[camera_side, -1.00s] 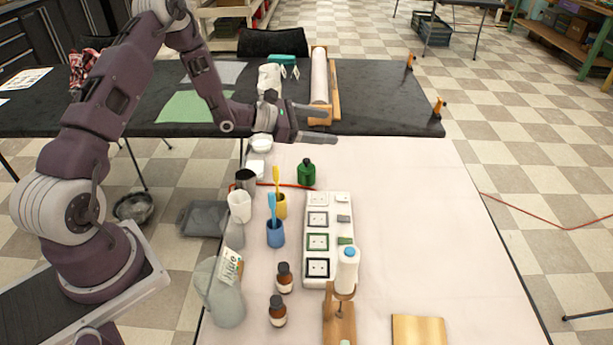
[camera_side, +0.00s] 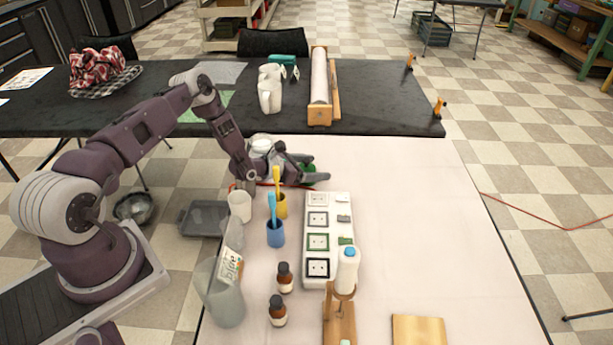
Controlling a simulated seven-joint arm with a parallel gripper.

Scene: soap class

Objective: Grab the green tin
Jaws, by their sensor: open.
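The green tin (camera_side: 309,167) stands near the far left part of the pale table. It is mostly hidden by my gripper, and only a green patch shows between the fingers. My gripper (camera_side: 317,169) is open and low over the table, reaching in from the left. One finger is on the far side of the tin and the other on the near side. I cannot tell whether either finger touches it.
Close by on the near side stand a white cup (camera_side: 240,206), a yellow cup (camera_side: 281,206) and a blue cup (camera_side: 275,234) with brushes. A white tray (camera_side: 313,205) of framed compartments lies nearer. Brown bottles (camera_side: 285,277) stand at front left.

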